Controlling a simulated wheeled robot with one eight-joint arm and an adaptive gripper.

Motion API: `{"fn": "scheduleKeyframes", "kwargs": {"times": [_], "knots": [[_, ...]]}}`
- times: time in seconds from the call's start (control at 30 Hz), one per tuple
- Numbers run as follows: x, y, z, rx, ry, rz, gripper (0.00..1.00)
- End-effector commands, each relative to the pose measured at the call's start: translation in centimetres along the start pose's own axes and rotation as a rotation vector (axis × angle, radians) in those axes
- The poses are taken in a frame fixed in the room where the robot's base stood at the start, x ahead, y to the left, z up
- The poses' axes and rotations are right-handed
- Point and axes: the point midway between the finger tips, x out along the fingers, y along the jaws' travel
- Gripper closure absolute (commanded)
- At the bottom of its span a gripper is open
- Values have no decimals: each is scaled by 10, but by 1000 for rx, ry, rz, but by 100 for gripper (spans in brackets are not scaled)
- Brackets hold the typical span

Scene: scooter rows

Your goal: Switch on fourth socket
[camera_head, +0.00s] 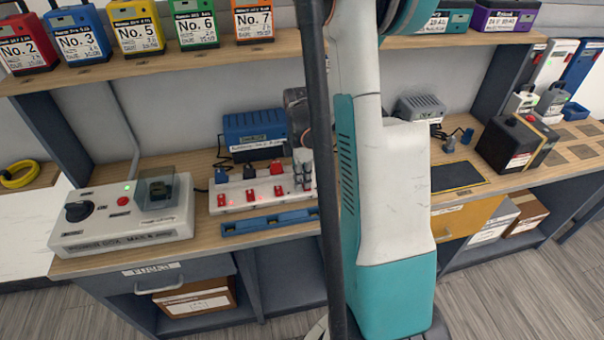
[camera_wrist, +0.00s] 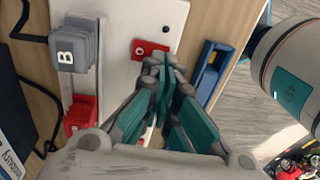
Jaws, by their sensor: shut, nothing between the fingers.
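A white socket strip (camera_head: 236,201) stands on the bench with a row of red switches and plugs. In the head view a blue plug (camera_head: 221,175), a black plug (camera_head: 249,171) and a red plug (camera_head: 275,168) sit in it. The strip's right end is partly hidden by my gripper (camera_head: 302,172). In the wrist view a grey plug marked B (camera_wrist: 75,46) is at the top, with a red plug (camera_wrist: 80,115) below it. A red switch (camera_wrist: 147,47) lies beside the grey plug's position. My gripper (camera_wrist: 164,75) is shut and empty, its tips right at this switch; contact is unclear.
A blue tray (camera_head: 270,222) lies along the strip's front; it shows in the wrist view (camera_wrist: 211,72). A blue box (camera_head: 255,130) stands behind. A grey control box (camera_head: 125,215) is at left. My arm covers the bench middle.

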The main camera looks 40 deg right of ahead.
Motion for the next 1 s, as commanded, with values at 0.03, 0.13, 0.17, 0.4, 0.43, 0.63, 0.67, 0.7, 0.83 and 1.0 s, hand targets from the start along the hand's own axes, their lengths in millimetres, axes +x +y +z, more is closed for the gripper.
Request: {"fn": "scheduleKeyframes", "kwargs": {"times": [0.03,0.13,0.17,0.4,0.43,0.63,0.67,0.7,0.83,1.0], "knots": [[4,0,0,0,0,0,100],[5,0,0,0,0,0,100],[5,0,0,0,0,0,100],[5,0,0,0,0,0,100],[5,0,0,0,0,1,100],[14,-3,0,0,0,68,100],[14,-3,0,0,0,77,100],[13,-2,0,0,0,73,100],[12,-2,0,0,0,73,100],[11,0,0,0,0,73,100]]}}
